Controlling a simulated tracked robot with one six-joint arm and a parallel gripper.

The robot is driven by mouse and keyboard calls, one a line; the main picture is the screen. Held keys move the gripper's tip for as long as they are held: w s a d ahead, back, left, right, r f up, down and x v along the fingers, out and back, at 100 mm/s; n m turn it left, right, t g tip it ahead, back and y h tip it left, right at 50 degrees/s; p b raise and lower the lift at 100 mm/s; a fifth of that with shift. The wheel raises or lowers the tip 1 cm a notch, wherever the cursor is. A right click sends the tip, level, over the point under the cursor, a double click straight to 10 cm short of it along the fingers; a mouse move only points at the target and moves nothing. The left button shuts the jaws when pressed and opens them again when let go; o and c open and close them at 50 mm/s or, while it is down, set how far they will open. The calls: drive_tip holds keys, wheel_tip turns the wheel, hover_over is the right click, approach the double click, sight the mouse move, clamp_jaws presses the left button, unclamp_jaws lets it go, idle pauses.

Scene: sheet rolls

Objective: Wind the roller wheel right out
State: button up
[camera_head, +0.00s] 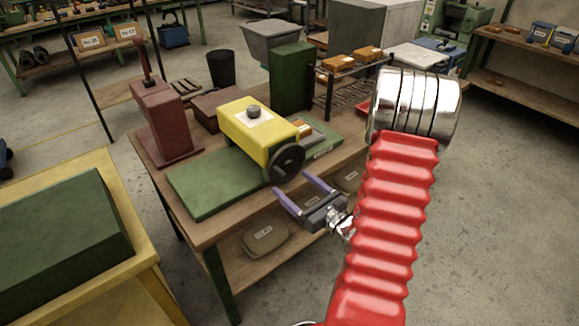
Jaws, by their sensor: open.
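The roller wheel (288,161) is a dark round handwheel on the front right end of a yellow machine block (243,121). The yellow block sits on a green base (207,189) on a wooden bench. My gripper (298,184) has purple fingers spread open and nothing between them. It is just below and in front of the wheel, with its fingers pointing toward the bench and the wheel. I cannot tell whether a fingertip touches the wheel.
A dark red press (163,118) stands at the bench's left, and a green upright block (291,77) behind the yellow machine. A rack with orange-brown boxes (367,54) is behind right. A yellow table with a green block (62,238) is at left. Floor at right is clear.

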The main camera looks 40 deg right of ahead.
drive_tip(key=shift+s, duration=1.35)
drive_tip(key=shift+f, duration=0.1)
drive_tip(key=s+a+f+n+g+y, duration=0.1)
drive_tip(key=s+a+n+g+y, duration=0.1)
drive_tip(key=a+n+g+y, duration=0.4)
drive_tip(key=s+a+f+n+g+y, duration=0.1)
drive_tip(key=s+a+f+n+y, duration=0.2)
drive_tip(key=a, duration=0.6)
drive_tip(key=s+a+r+n+g+h, duration=0.2)
drive_tip(key=s+a+n+g, duration=0.4)
drive_tip(key=s+n+g, duration=0.45)
wheel_tip(320, 180, up, 10)
drive_tip(key=w+d+n+t+h, duration=0.25)
drive_tip(key=n+h, duration=0.55)
drive_tip(key=n, duration=0.4)
drive_tip(key=a+r+n+t, duration=0.2)
drive_tip(key=a+r+n, duration=0.2)
drive_tip(key=a+r, duration=0.3)
drive_tip(key=shift+a+r+t, duration=0.15)
drive_tip(key=shift+r+t, duration=0.15)
drive_tip(key=shift+r, duration=0.25)
